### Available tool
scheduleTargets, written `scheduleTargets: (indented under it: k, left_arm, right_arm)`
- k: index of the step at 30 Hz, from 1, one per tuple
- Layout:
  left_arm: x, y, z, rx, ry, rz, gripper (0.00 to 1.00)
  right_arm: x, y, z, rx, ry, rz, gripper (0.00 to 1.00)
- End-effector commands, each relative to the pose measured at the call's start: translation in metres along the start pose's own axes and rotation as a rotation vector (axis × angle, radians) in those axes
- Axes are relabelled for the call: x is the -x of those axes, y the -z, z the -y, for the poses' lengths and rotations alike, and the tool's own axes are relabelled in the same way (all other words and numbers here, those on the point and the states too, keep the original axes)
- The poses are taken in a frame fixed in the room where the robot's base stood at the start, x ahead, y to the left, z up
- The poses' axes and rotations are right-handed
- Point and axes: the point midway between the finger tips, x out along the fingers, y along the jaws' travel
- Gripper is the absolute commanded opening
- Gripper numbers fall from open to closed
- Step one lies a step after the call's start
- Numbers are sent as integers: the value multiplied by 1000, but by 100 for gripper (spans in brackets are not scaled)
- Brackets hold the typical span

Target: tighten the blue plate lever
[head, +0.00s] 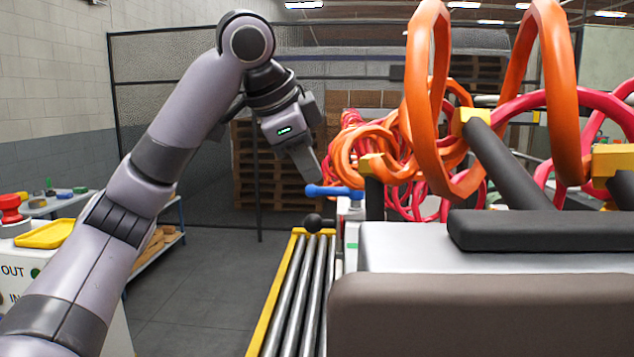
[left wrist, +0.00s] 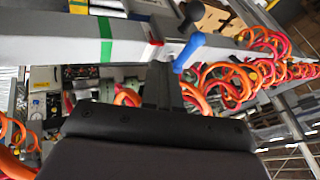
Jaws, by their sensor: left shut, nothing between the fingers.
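The blue lever (head: 334,191) sticks out to the left from the top of a white post, under the orange coils in the head view. In the left wrist view the blue lever (left wrist: 189,52) slants just beyond the fingers, beside a white beam with a green band. My left gripper (head: 310,180) is shut and empty, pointing down with its fingertips just above and to the left of the lever's free end. In the left wrist view its fingers (left wrist: 162,82) look close to the lever; I cannot tell whether they touch. My right gripper is not in view.
Orange and red coiled hoses (head: 430,110) hang close on the right. A black ball knob (head: 312,223) sits below the lever, above a roller conveyor (head: 290,290) with a yellow edge. A mesh fence and wooden pallets (head: 265,175) stand behind. The floor left of the conveyor is clear.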

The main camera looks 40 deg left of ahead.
Motion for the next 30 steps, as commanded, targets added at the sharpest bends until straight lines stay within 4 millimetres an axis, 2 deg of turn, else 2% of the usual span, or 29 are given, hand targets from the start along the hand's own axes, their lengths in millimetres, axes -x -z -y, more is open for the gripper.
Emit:
scheduleTargets:
  k: [14, 18, 24, 30]
  left_arm:
    - [-43, 0, -1, 0, -3, 1, 0]
    - [-55, -2, 17, 4, -5, 1, 0]
    - [-63, -3, 30, 3, -2, 0, 0]
    - [-64, -4, 33, 1, 0, -1, 0]
  right_arm:
    - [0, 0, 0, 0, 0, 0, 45]
    - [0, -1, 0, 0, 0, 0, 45]
    - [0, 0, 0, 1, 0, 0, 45]
    - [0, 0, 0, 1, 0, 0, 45]
